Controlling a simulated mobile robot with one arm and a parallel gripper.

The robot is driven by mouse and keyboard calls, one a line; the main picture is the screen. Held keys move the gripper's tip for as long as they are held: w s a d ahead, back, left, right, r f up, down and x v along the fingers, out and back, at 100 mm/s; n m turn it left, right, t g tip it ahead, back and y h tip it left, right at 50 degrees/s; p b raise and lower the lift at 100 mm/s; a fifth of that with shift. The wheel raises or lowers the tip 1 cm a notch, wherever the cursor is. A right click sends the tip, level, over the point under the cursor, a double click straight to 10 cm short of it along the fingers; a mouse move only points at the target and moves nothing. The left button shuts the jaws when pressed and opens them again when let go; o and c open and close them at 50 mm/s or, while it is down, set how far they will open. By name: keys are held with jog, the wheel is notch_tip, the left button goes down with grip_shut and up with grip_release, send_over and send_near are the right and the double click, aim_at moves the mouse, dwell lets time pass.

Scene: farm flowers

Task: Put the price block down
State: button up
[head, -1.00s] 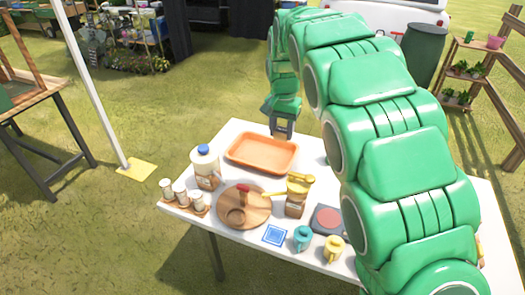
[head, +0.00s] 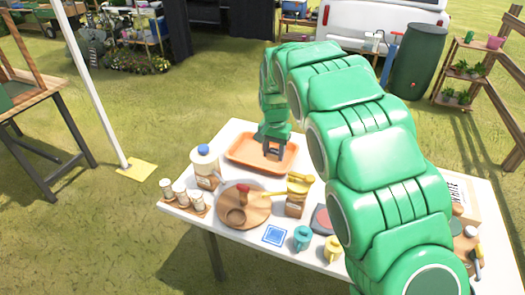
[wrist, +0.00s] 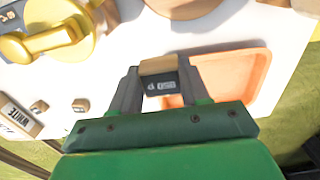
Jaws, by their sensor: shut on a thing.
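My gripper (head: 277,152) is over the orange tray (head: 238,149) on the white table. In the wrist view, my gripper (wrist: 160,77) is shut on the price block (wrist: 160,74), a small block with a tan wooden edge and a dark face with white marks. The block sits between the two fingertips. In the head view the block cannot be made out. The tray also shows in the wrist view (wrist: 245,72), beside and below the block. I cannot tell whether the block touches anything below it.
A round wooden board (head: 255,210), a white jug with a blue lid (head: 205,167), several small jars on a stand (head: 182,195), a teal mug (head: 303,238) and a yellow mug (head: 333,249) crowd the near side. A blue square (head: 275,235) lies between. My arm hides the table's right part.

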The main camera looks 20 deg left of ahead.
jog(key=shift+w+f, duration=0.1)
jog(key=shift+f, duration=0.85)
send_near(266, 164)
jog(key=s+d+r, duration=0.3)
jog(key=s, duration=0.1)
jog(key=f, duration=0.1)
jog(key=w+a+f, duration=0.2)
jog(key=shift+f, duration=0.1)
jog(key=shift+w+a+f, duration=0.2)
jog(key=shift+w+f, duration=0.2)
jog(key=shift+f, duration=0.3)
jog(key=shift+w+a+f, duration=0.25)
jog(key=shift+w+f, duration=0.1)
jog(key=shift+w, duration=0.05)
jog(key=shift+f, duration=0.1)
jog(key=shift+w+a+f, duration=0.1)
jog(key=shift+w+f, duration=0.1)
jog(key=shift+f, duration=1.6)
jog(key=shift+f, duration=0.1)
